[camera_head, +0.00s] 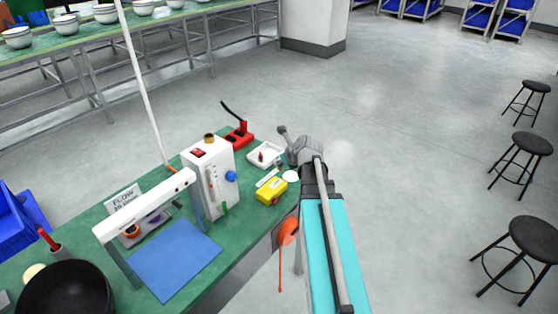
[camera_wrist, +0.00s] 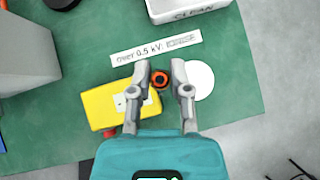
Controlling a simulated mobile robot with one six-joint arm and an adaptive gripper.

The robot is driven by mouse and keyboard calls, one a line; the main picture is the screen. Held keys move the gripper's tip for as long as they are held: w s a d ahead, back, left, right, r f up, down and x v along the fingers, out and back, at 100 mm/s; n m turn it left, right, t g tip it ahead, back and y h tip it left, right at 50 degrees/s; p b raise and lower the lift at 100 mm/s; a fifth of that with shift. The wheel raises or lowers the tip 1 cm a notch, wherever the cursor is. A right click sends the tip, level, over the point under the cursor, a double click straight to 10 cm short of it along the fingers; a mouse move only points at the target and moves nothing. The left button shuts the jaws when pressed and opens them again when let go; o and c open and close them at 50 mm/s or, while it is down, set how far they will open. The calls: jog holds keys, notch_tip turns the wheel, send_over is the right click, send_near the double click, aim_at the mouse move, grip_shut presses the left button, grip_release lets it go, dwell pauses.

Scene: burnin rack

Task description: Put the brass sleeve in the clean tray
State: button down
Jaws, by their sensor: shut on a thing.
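My gripper (camera_wrist: 161,82) is shut on a small orange ring-shaped piece (camera_wrist: 160,76) with a dark centre, seen end-on between the fingertips in the wrist view. I cannot tell if this piece is the brass sleeve. The white clean tray (camera_wrist: 190,10), marked CLEAN, is at the top of the wrist view, ahead of my fingers. My gripper (camera_head: 284,135) is right of the tray there.
A yellow box (camera_wrist: 101,107), a label strip (camera_wrist: 140,51) and a white disc (camera_wrist: 202,80) lie near my fingers. The white instrument box (camera_head: 205,180), a red stand (camera_head: 239,136) and a blue mat (camera_head: 172,262) occupy the green bench.

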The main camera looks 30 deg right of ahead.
jog(key=shift+a, duration=0.1)
dwell(0.4)
jog(key=shift+w+r, duration=0.1)
jog(key=w+r+p, duration=0.3)
jog(key=r+p, duration=0.4)
jog(key=shift+w, duration=0.15)
dwell(0.5)
jog(key=w+d+f+b, duration=0.1)
jog(key=w+f+b, duration=0.2)
jog(key=w, duration=0.1)
jog(key=w+d+f+b, duration=0.2)
jog(key=w+f+b, duration=0.1)
jog(key=w, duration=0.1)
jog(key=w+d+f+b, duration=0.1)
jog(key=w+f+b, duration=0.2)
jog(key=w, duration=0.1)
jog(key=shift+w+d, duration=0.2)
